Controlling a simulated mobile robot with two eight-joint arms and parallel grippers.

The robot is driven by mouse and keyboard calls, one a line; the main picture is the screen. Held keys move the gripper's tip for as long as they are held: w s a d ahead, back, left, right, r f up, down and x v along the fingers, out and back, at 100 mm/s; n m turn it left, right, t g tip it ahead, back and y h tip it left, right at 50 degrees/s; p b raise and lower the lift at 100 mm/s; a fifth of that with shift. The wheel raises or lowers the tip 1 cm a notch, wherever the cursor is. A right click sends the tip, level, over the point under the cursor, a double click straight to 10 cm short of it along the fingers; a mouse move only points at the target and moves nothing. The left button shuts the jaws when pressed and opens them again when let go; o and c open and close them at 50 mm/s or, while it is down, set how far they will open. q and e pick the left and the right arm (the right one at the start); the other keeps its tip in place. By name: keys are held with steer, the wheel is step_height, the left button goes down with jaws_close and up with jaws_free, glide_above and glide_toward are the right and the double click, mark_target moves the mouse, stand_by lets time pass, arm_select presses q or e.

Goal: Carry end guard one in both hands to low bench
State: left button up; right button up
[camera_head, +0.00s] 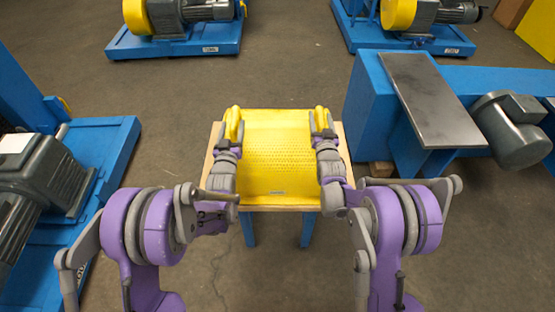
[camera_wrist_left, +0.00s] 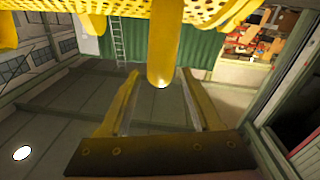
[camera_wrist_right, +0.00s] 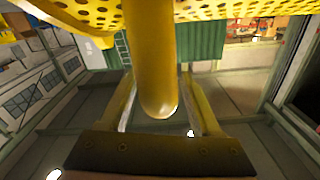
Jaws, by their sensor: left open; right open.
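End guard one is a yellow perforated panel (camera_head: 277,150) lying on the low bench (camera_head: 285,207), a wooden-topped stand with blue legs. The guard has an upright yellow handle on each side. My left gripper (camera_head: 234,128) is at the left handle; in the left wrist view the handle (camera_wrist_left: 163,50) stands between its open fingers (camera_wrist_left: 160,100). My right gripper (camera_head: 321,125) is at the right handle; in the right wrist view that handle (camera_wrist_right: 152,60) stands between its open fingers (camera_wrist_right: 158,100). Whether any finger touches a handle I cannot tell.
A blue frame with a dark steel plate (camera_head: 430,100) and a grey motor (camera_head: 512,130) stands close on the right. A blue base with a grey machine (camera_head: 40,175) is on the left. Two blue pump skids stand at the back. Bare floor (camera_head: 285,60) lies behind the bench.

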arm_select(q)
steer(key=s, duration=0.7)
steer(key=shift+s+a, duration=0.1)
steer(key=shift+s, duration=0.05)
arm_select(e)
steer(key=shift+s, duration=0.15)
arm_select(q)
steer(key=shift+s+f, duration=0.1)
steer(key=shift+s, duration=0.1)
arm_select(e)
steer(key=s, duration=1.1)
steer(key=shift+s+d, duration=0.2)
steer(key=shift+s, duration=0.2)
